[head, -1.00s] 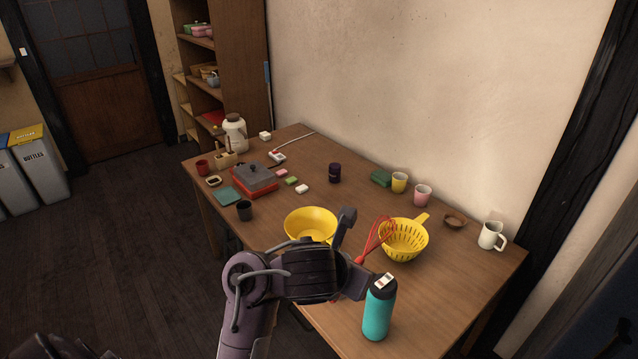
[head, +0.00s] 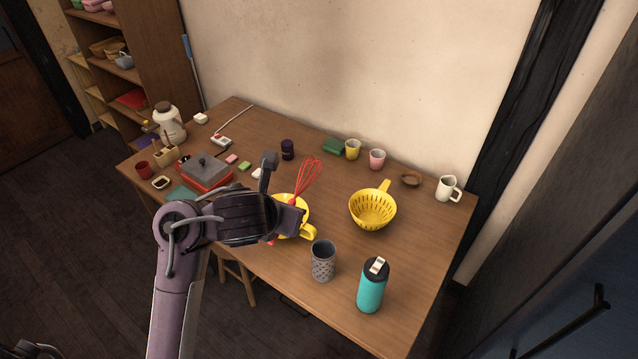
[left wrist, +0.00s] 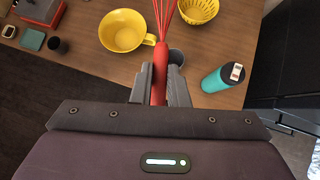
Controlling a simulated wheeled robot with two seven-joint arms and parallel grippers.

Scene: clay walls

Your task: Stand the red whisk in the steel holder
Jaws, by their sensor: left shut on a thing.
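The red whisk (head: 309,178) is in my left gripper (head: 285,205), which is shut on its handle. The wires point up, and the whisk leans to the right in the head view. The whisk (left wrist: 160,25) and the left gripper (left wrist: 160,88) also show in the left wrist view. The steel holder (head: 323,262), a grey perforated cup, stands upright on the table, to the right of the gripper and apart from it. In the left wrist view the holder (left wrist: 177,57) is partly hidden behind the right finger. My right gripper is out of view.
A teal bottle (head: 371,287) stands just right of the holder. A yellow colander (head: 372,210) is behind it. A yellow bowl (left wrist: 118,34) is partly hidden behind my gripper in the head view. Cups and a white mug (head: 447,188) stand along the wall side of the wooden table (head: 420,255).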

